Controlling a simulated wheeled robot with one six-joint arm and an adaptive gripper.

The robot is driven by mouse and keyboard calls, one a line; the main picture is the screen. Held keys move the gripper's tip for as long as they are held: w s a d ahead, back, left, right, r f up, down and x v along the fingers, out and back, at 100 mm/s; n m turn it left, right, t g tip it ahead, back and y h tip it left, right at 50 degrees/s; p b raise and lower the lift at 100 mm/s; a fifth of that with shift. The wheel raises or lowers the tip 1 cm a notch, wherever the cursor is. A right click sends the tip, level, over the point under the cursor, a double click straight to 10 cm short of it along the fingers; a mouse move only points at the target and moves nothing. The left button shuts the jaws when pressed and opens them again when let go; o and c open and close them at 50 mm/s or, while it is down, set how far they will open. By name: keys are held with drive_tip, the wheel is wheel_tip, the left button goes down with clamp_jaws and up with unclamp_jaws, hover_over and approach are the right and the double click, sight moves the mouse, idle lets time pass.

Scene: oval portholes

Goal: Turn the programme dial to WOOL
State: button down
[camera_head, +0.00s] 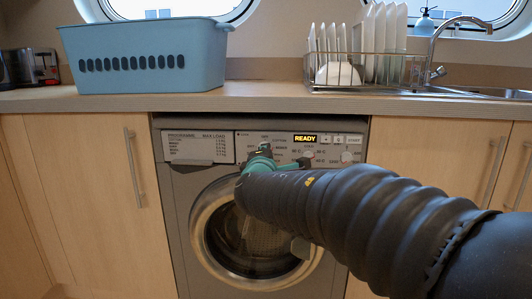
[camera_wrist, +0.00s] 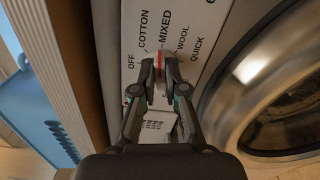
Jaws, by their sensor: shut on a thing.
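The programme dial (camera_wrist: 160,60) is on the washing machine's (camera_head: 182,200) front panel. In the wrist view, OFF, COTTON, MIXED, WOOL and QUICK are printed around it. My gripper (camera_wrist: 160,73) is shut on the dial, with one finger on each side. A small reddish mark shows on the dial between the fingertips, on the side towards COTTON and MIXED; its exact setting is hard to read. The WOOL label is to the right of the fingers. In the head view, my gripper (camera_head: 262,152) is at the panel and hides the dial.
The display (camera_head: 305,139) reads READY, with buttons and a smaller knob (camera_head: 346,157) to its right. The round door (camera_head: 202,235) is below. A blue basket (camera_head: 140,80) and a dish rack (camera_head: 350,87) with plates stand on the counter (camera_head: 260,100) above.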

drive_tip(key=shift+w+a+m, duration=0.1)
drive_tip(key=shift+m, duration=4.1)
drive_tip(key=c, duration=0.7)
unclamp_jaws()
drive_tip(key=shift+w, duration=0.1)
drive_tip(key=shift+f, duration=0.1)
drive_tip(key=s, duration=1.2)
